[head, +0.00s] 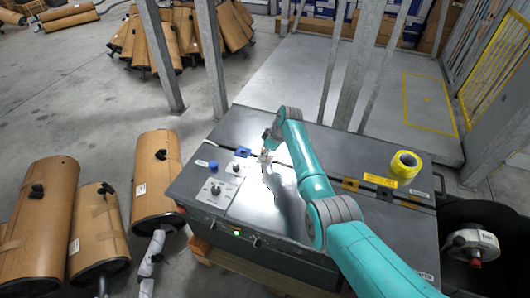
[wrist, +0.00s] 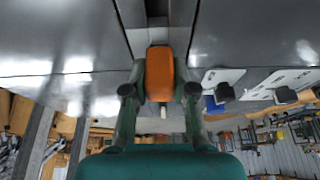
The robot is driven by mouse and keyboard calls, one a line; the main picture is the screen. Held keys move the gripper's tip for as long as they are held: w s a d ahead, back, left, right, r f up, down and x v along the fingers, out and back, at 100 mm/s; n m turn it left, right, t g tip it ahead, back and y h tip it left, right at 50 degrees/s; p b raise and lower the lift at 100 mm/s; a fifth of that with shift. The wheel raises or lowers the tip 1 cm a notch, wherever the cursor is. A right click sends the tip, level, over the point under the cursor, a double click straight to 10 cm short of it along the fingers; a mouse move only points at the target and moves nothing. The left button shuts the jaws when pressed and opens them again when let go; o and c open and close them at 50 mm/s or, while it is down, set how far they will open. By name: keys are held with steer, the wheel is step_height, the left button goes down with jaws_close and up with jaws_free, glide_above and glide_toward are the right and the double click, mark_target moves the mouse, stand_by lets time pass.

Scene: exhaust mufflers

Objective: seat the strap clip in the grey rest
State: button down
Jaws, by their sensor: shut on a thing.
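My gripper (head: 266,156) is over the left part of the dark grey bench top (head: 240,122) in the head view. In the wrist view my gripper (wrist: 160,90) has its two fingers closed on the sides of an orange block (wrist: 160,62), which I take to be the strap clip. A small white stub shows below the block. A lighter grey strip with a dark slot (wrist: 156,12) runs just beyond the block; I cannot tell whether it is the grey rest or whether the block touches it. The clip is too small to make out in the head view.
White plates with black knobs (head: 215,193) and a blue cap (head: 213,164) are left of my gripper in the head view. A yellow tape roll (head: 405,165) stands on the bench's right side. Brown-wrapped mufflers (head: 157,180) stand on the floor at left.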

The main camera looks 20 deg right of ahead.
steer(key=c, duration=0.9)
jaws_free()
steer(key=shift+o, duration=0.2)
steer(key=shift+f, duration=0.1)
steer(key=v, duration=1.2)
steer(key=shift+a, duration=0.15)
